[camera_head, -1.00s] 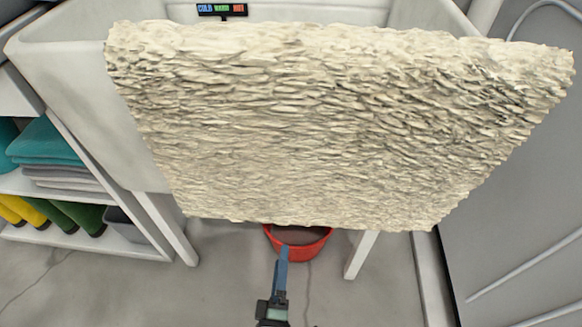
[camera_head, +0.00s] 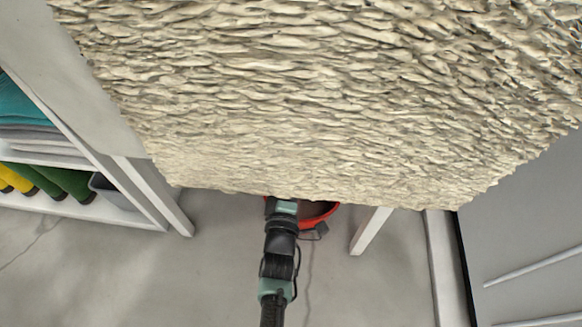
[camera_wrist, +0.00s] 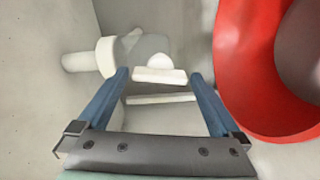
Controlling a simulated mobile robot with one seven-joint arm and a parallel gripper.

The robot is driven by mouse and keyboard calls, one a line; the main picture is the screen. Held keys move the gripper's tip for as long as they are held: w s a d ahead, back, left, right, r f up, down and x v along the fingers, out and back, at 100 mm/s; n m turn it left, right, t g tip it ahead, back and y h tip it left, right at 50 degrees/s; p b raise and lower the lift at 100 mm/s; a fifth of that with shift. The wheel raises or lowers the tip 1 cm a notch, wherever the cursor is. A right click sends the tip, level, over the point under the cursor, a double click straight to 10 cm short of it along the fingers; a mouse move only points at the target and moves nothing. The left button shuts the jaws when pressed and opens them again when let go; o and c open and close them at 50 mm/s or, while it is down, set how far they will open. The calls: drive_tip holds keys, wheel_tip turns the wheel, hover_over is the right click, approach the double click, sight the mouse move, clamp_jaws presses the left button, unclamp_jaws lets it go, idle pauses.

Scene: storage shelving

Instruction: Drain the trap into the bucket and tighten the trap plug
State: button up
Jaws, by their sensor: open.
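The red bucket (camera_head: 320,211) stands on the floor under the sink, mostly hidden by the hanging cream sheet and my arm. Its red wall (camera_wrist: 237,60) fills the right of the wrist view. My gripper (camera_wrist: 161,74) is open, with its two blue fingers apart. White trap parts show beyond it: a pipe with a round collar (camera_wrist: 106,57) at left, and a rounded piece with a flat bar (camera_wrist: 160,75), which looks like the trap plug. The bar appears between the fingertips; I cannot tell whether they touch it. In the head view my gripper's fingers are hidden.
The shaggy cream sheet (camera_head: 320,110) hides most of the sink and the trap in the head view. White legs stand left (camera_head: 160,195) and right (camera_head: 371,230). A shelf (camera_head: 95,212) is at left, a grey panel (camera_head: 520,240) at right. The front floor is clear.

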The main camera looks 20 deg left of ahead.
drive_tip(key=shift+b+x, duration=0.35)
drive_tip(key=shift+x, duration=0.65)
drive_tip(key=c, duration=1.1)
